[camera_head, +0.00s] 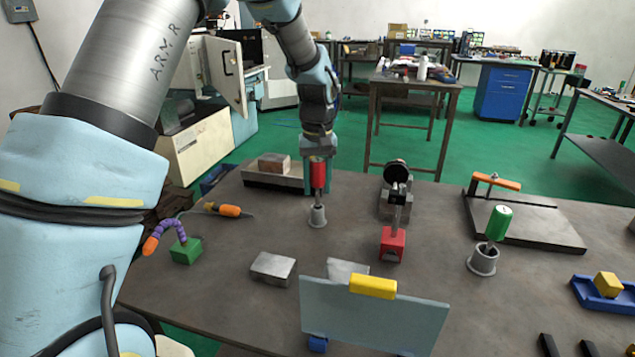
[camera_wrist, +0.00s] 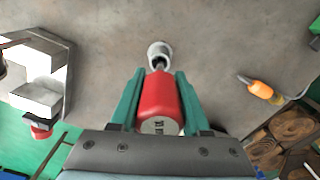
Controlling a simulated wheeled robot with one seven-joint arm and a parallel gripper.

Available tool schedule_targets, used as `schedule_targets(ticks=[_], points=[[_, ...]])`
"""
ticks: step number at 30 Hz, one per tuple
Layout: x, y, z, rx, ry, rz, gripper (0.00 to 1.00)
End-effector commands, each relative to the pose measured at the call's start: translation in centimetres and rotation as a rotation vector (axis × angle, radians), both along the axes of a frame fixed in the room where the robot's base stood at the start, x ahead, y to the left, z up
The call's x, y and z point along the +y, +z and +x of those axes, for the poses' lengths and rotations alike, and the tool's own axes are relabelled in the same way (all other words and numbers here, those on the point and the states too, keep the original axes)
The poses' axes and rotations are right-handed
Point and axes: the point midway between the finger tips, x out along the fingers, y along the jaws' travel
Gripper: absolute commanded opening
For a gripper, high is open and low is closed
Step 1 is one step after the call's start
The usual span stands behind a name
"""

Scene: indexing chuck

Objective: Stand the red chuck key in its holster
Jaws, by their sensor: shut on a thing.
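The red chuck key (camera_head: 317,173) has a red handle and a grey shaft, and hangs upright with its shaft down. My gripper (camera_head: 318,178) is shut on the red handle; in the wrist view the teal fingers lie on both sides of the handle (camera_wrist: 159,97). A small grey cup-shaped holster (camera_head: 317,217) stands on the bench directly below. The shaft's lower end meets the holster's mouth, also in the wrist view (camera_wrist: 160,49). I cannot tell how deep it is in. A green-handled key (camera_head: 498,222) stands, tilted, in another grey holster (camera_head: 482,262) at the right.
A red block with a chuck fixture (camera_head: 393,243) stands right of the holster. An orange-handled tool (camera_head: 229,210) and a green block with a purple arm (camera_head: 185,251) lie left. A metal block (camera_head: 273,268) and a pale panel (camera_head: 372,318) with a yellow block are in front.

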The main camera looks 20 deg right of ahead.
Motion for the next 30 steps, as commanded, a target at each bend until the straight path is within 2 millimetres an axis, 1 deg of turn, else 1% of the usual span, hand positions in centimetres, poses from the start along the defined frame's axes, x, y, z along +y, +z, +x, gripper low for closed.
schedule_targets(ticks=[30], points=[[0.0,-2.5,0.0,0.0,0.0,0.0,0.0]])
